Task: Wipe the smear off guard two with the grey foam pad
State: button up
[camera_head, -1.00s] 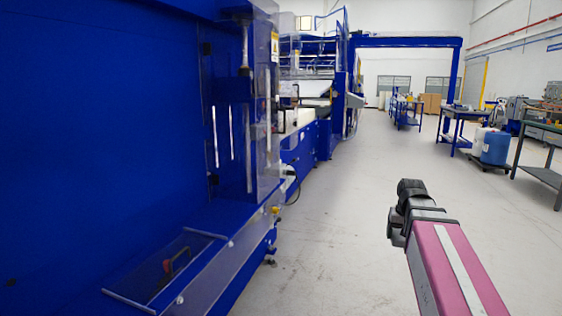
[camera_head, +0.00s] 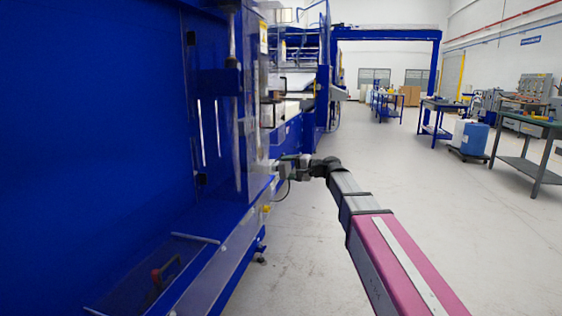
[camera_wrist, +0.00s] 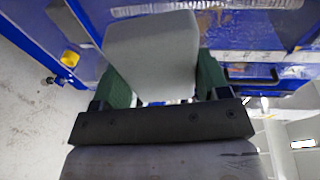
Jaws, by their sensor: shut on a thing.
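My gripper (camera_wrist: 157,88) is shut on the grey foam pad (camera_wrist: 152,50), which stands out between the green fingers in the wrist view. In the head view my gripper (camera_head: 290,163) is at the end of my outstretched arm, close to the blue machine's front right corner; the pad is too small to make out there. Clear guard panels (camera_head: 258,110) stand on the machine's side near it. I cannot tell which one is guard two, and no smear can be made out. Whether the pad touches a panel cannot be told.
The big blue machine (camera_head: 90,120) fills the left. A low clear cover with a red-and-black handle (camera_head: 157,277) sits at its lower front. A yellow knob (camera_wrist: 69,58) is beside the gripper. Open grey floor (camera_head: 460,250) lies to the right, with work tables farther back.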

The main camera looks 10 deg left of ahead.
aim_at(264, 150)
jog(key=shift+y, duration=0.7)
jog(key=shift+w+a+r, duration=0.25)
jog(key=shift+a+r, duration=0.2)
jog(key=shift+a, duration=1.05)
jog(key=shift+w+a+r, duration=0.25)
jog(key=shift+a+r, duration=0.2)
jog(key=shift+a, duration=1.1)
jog(key=shift+w+a+r, duration=0.25)
jog(key=shift+a+r, duration=0.2)
jog(key=shift+a, duration=1.05)
jog(key=shift+x, duration=0.95)
jog(key=shift+w+d, duration=0.15)
jog(key=shift+w, duration=2.45)
jog(key=shift+w+d, duration=0.2)
jog(key=shift+w, duration=2.45)
jog(key=shift+s, duration=0.15)
